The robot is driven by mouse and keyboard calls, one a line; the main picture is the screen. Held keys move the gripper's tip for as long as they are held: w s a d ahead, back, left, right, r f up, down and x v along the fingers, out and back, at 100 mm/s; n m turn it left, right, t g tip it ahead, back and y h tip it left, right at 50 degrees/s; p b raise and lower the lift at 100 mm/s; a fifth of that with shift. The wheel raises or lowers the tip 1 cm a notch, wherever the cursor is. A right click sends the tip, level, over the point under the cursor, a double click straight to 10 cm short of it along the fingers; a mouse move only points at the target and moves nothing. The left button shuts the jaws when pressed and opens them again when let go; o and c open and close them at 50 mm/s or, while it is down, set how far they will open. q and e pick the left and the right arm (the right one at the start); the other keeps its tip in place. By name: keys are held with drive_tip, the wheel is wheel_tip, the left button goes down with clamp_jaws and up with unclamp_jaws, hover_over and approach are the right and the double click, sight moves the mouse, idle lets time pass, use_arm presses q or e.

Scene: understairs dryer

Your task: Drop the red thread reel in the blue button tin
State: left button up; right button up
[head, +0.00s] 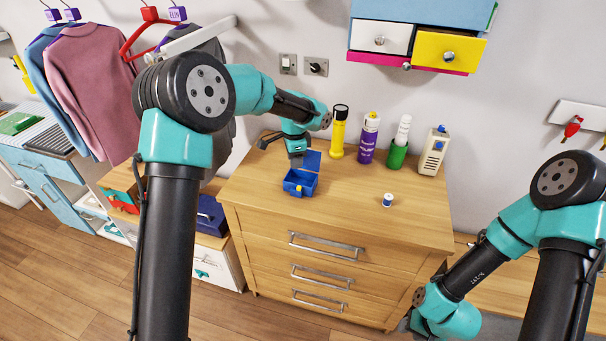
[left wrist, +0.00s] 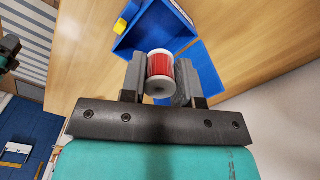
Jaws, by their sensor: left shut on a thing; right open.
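The red thread reel (left wrist: 160,66), with pale ends, is between the fingers of my left gripper (left wrist: 160,80), which is shut on it. In the head view my left gripper (head: 297,160) is at the blue button tin, and I cannot make out the reel there. The blue button tin (head: 300,186) stands open on the wooden dresser, its lid (head: 312,160) raised at the back.
A small blue-and-white reel (head: 388,200) is on the dresser top (head: 345,215). A yellow torch (head: 338,135), a purple can (head: 369,140), a green-based bottle (head: 399,145) and a beige box (head: 433,150) line the back. A wall cabinet (head: 420,35) hangs above.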

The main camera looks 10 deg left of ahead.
use_arm(q)
drive_tip(key=shift+f, duration=0.35)
drive_tip(key=o, duration=1)
drive_tip(key=shift+c, duration=0.2)
wheel_tip(320, 180, up, 17)
drive_tip(key=shift+r, duration=0.2)
idle(0.5)
